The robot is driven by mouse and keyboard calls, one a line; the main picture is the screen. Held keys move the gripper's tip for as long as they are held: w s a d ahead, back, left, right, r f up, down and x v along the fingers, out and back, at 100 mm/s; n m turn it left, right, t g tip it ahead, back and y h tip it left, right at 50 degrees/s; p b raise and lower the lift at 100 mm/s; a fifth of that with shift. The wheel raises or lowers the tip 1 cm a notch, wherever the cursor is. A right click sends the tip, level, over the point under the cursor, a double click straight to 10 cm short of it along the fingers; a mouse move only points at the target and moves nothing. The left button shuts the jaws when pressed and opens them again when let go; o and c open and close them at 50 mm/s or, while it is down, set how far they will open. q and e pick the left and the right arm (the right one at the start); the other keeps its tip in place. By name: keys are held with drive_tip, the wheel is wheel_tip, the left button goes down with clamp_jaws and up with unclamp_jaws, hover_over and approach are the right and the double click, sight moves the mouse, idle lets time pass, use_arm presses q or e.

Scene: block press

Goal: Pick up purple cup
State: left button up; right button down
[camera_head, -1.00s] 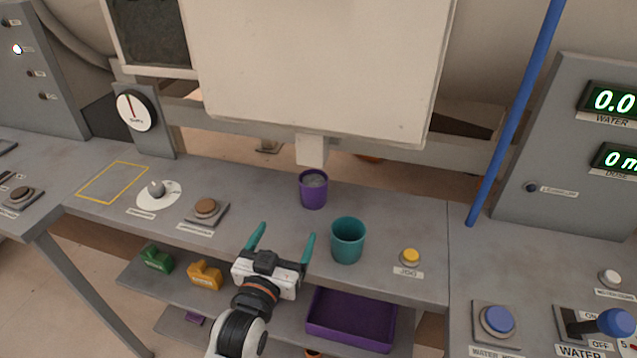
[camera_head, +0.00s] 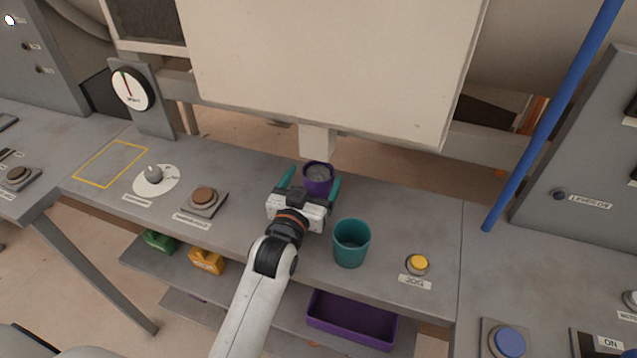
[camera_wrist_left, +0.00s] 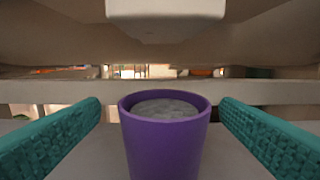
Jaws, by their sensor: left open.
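The purple cup (camera_head: 318,179) stands upright on the grey bench under the white spout block, with grey material inside. My left gripper (camera_head: 311,180) is open at the cup, with its teal fingers on either side of it. In the left wrist view the purple cup (camera_wrist_left: 165,140) is centred between the two fingers, with a visible gap on each side. The gripper body hides the cup's lower part in the head view. My right gripper is not in view.
A teal cup (camera_head: 351,243) stands close to the right of my left gripper. A yellow button (camera_head: 418,263) is further right and a brown button (camera_head: 203,196) is to the left. The white spout block (camera_head: 317,141) hangs just above and behind the purple cup.

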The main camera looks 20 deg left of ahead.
sight(323, 164)
use_arm(q)
drive_tip(key=w, duration=0.5)
drive_tip(key=shift+d+f, duration=0.15)
drive_tip(key=shift+d, duration=0.05)
drive_tip(key=shift+s, duration=0.1)
drive_tip(key=c, duration=1.2)
drive_tip(key=shift+o, duration=0.2)
